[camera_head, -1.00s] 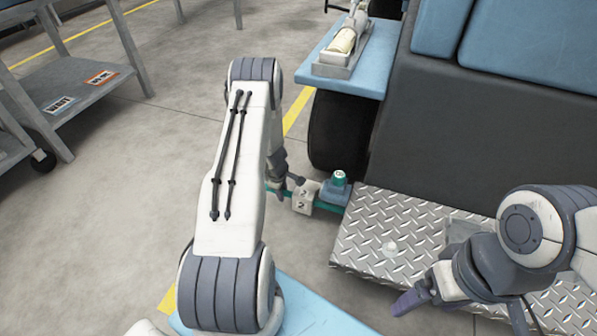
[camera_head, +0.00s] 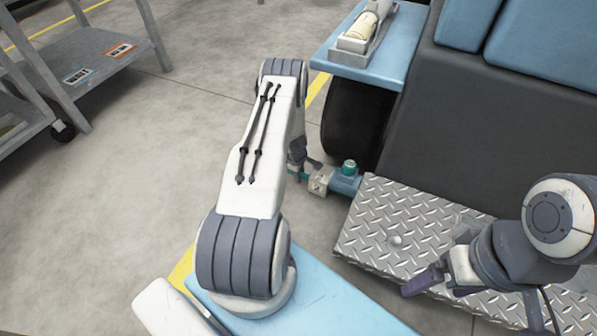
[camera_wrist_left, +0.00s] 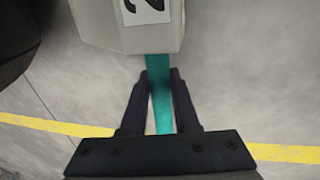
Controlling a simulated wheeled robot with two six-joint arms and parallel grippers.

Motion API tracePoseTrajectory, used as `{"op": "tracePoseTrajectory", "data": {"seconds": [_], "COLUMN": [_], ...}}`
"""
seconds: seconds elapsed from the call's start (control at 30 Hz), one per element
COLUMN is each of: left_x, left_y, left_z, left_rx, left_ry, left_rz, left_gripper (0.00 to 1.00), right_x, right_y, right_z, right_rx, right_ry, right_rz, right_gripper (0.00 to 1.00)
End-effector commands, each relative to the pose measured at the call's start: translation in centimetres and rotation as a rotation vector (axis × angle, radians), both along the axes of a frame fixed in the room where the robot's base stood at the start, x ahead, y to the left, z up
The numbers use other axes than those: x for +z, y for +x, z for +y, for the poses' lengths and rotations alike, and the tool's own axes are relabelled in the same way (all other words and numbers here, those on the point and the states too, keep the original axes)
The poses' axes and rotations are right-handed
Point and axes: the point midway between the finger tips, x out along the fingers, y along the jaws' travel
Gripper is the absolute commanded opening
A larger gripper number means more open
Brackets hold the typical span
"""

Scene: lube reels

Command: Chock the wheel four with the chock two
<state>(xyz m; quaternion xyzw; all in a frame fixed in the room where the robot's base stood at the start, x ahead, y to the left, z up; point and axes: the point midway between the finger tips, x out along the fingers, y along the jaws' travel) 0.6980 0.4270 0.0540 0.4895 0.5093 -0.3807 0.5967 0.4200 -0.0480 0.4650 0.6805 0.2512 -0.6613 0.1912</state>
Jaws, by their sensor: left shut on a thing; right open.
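Chock two is a pale grey block (camera_head: 320,180) with a "2" label and a teal handle. In the left wrist view the block (camera_wrist_left: 105,25) is at the top and its teal handle (camera_wrist_left: 160,95) runs down between my fingers. My left gripper (camera_wrist_left: 162,80) is shut on that handle; in the head view its arm partly hides it. A black wheel (camera_head: 352,125) stands under the vehicle, behind the chock; no number shows on it. A gap appears between chock and wheel. My right gripper (camera_head: 425,282) is open and empty over the tread plate.
A diamond-tread step (camera_head: 385,225) juts from the dark vehicle body (camera_head: 450,120). A blue shelf (camera_head: 385,65) overhangs the wheel. Grey carts (camera_head: 110,65) stand at left; the floor between is clear.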

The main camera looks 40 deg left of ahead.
Motion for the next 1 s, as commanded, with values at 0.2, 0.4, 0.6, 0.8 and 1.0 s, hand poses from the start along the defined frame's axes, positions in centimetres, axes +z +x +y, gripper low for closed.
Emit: {"op": "tracePoseTrajectory", "data": {"seconds": [0.2,0.4,0.6,0.8,1.0], "left_x": [0.6,0.6,0.0,-0.2,-0.2], "left_y": [1.1,1.9,2.6,3.7,4.6], "left_z": [0.2,0.4,0.6,0.8,1.1], "left_rx": [-0.003,-0.003,-0.002,-0.001,-0.001], "left_ry": [-0.002,-0.002,0.002,0.001,0.002], "left_rz": [-0.006,-0.006,-0.005,-0.006,-0.005], "left_gripper": [0.0,0.0,0.0,0.0,0.0], "right_x": [2.3,3.8,4.2,2.2,0.7], "right_y": [0.0,0.0,0.0,0.0,0.0], "right_z": [0.0,0.0,0.0,0.0,0.0], "right_rx": [0.0,0.0,0.0,0.0,0.0], "right_ry": [0.001,0.0,0.001,0.0,0.0], "right_rz": [-0.001,0.0,-0.001,0.0,0.0], "right_gripper": [0.88,0.88,0.88,0.88,0.88]}}
